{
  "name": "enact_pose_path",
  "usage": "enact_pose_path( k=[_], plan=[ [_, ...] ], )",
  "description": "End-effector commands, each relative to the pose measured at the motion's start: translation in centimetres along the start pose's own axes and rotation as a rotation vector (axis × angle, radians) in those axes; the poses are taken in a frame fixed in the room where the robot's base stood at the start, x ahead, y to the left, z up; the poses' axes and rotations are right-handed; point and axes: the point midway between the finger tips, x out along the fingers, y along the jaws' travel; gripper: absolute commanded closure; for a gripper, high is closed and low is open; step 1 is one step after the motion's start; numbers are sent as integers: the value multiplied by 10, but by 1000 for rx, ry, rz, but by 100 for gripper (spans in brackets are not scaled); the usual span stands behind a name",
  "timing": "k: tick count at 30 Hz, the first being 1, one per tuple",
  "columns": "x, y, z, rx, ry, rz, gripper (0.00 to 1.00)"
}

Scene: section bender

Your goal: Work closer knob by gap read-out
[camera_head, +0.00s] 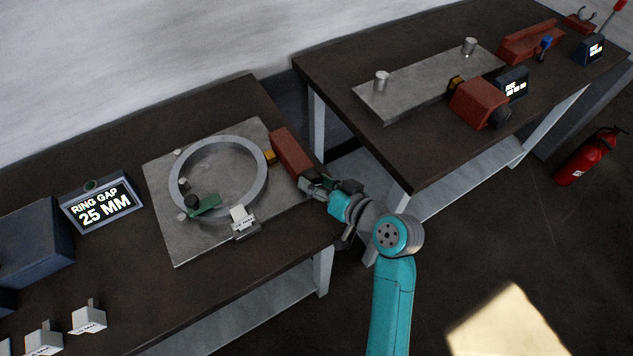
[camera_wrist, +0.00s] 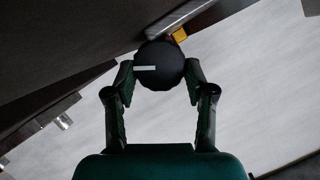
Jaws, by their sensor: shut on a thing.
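My gripper (camera_head: 325,187) is at the near end of the red closer body (camera_head: 292,152) in the head view. In the wrist view its two fingers (camera_wrist: 159,82) are shut on either side of the round black closer knob (camera_wrist: 158,64). The knob bears a white index line, lying about level and pointing left. In the head view the gripper hides the knob. The metal ring (camera_head: 262,184) lies on the grey plate (camera_head: 185,248), with the closer's yellow tip (camera_head: 270,157) at its right side. The read-out (camera_head: 101,204) shows "RING GAP 25 MM".
A labelled white block (camera_head: 242,222) sits at the ring's near edge, and a green piece (camera_head: 205,205) at its lower left. More white blocks (camera_head: 88,318) stand front left. A second bench (camera_head: 400,150) stands right, with a gap between benches. A fire extinguisher (camera_head: 590,155) stands far right.

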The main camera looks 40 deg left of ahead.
Motion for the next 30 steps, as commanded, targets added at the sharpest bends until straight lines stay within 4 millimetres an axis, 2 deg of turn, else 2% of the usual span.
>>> enact_pose_path(
  k=[9,21,22,24,25,30],
  plan=[
    [0,1,0,70,1,-28,81],
    [0,1,0,74,1,-30,81],
    [0,1,0,74,1,-30,41],
    [0,1,0,74,1,-30,23],
    [0,1,0,74,1,-30,20],
    [0,1,0,73,1,-30,20]
  ],
)
